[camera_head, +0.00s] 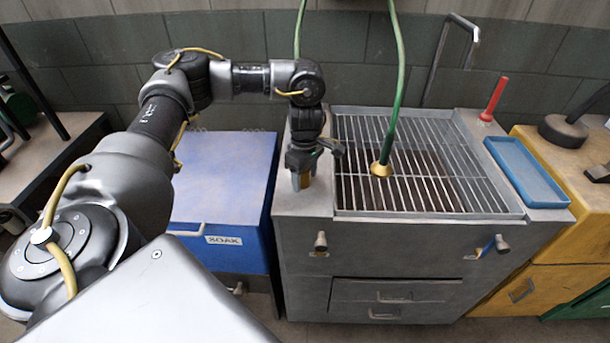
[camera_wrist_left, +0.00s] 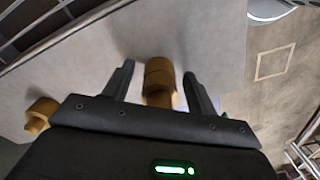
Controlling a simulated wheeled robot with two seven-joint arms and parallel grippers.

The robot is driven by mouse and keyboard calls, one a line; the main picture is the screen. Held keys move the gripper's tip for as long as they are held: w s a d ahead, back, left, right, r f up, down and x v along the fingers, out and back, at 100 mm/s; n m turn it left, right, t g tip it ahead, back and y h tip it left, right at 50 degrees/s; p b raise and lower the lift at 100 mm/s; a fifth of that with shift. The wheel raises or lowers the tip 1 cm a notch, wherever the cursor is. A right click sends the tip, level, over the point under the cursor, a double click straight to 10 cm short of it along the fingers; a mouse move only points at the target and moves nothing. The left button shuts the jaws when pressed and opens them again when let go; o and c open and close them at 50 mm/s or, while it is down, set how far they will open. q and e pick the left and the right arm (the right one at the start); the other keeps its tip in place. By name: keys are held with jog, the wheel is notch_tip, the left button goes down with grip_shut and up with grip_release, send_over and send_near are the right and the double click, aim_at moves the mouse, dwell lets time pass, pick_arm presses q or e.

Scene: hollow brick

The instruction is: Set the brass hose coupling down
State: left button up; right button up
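The brass hose coupling (camera_wrist_left: 159,82) is a short gold cylinder. In the left wrist view it is between the two dark fingers of my left gripper (camera_wrist_left: 159,78), with a gap showing on each side. In the head view the coupling (camera_head: 301,181) shows under my left gripper (camera_head: 301,171), at the left ledge of the grey cabinet (camera_head: 303,203). The fingers are apart and do not appear to touch it. It seems to stand on the ledge, though its base is partly hidden. My right gripper is not in view.
A wire grate (camera_head: 440,190) fills the cabinet top, and a green hose with a brass end (camera_head: 381,169) hangs over it. A blue tray (camera_head: 527,172) and red rod (camera_head: 495,98) are on the right ledge. A blue box (camera_head: 222,175) stands left.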

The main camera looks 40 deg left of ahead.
pick_arm(q)
jog(key=shift+r, duration=0.1)
jog(key=shift+r, duration=0.25)
notch_tip(320, 180, up, 12)
jog(key=shift+f+p, duration=0.15)
jog(key=shift+p, duration=0.4)
dwell(0.3)
